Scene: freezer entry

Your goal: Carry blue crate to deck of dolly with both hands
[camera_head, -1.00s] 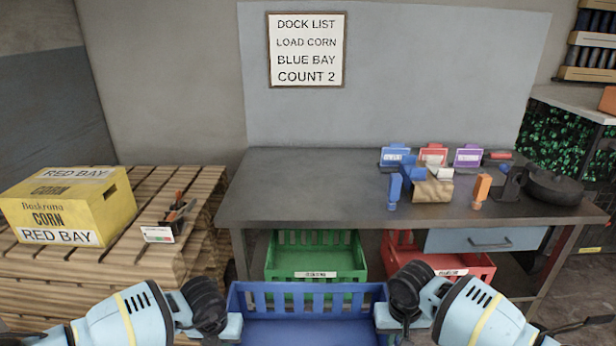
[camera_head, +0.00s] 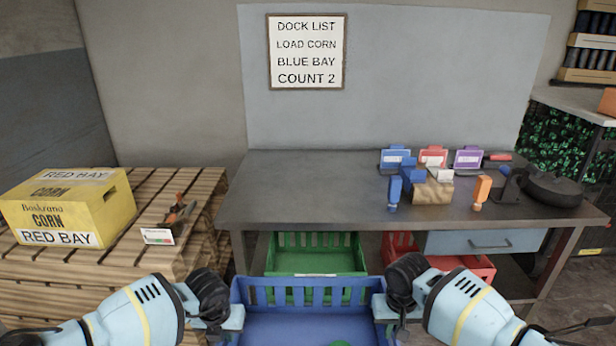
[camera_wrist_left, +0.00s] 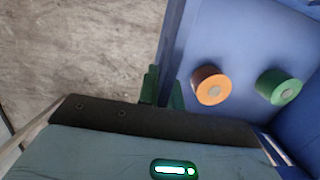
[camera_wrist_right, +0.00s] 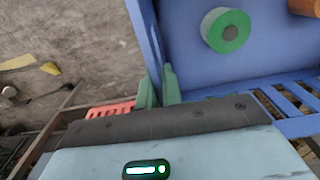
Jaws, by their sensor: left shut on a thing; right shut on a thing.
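The blue crate (camera_head: 308,322) is at the bottom centre of the head view, in front of the workbench. My left gripper (camera_head: 234,317) is shut on its left wall, and my right gripper (camera_head: 382,307) is shut on its right wall. In the left wrist view the crate floor (camera_wrist_left: 235,50) holds an orange roll (camera_wrist_left: 210,86) and a green roll (camera_wrist_left: 279,86). The right wrist view shows a green-and-white roll (camera_wrist_right: 226,31) and part of an orange one (camera_wrist_right: 303,6). The crate's near side is cut off. No dolly is in view.
A workbench (camera_head: 310,190) with small items stands ahead. A green crate (camera_head: 315,255) and a red crate (camera_head: 480,268) sit beneath it. A yellow corn box (camera_head: 70,205) rests on stacked pallets (camera_head: 190,185) at the left, close to my left arm.

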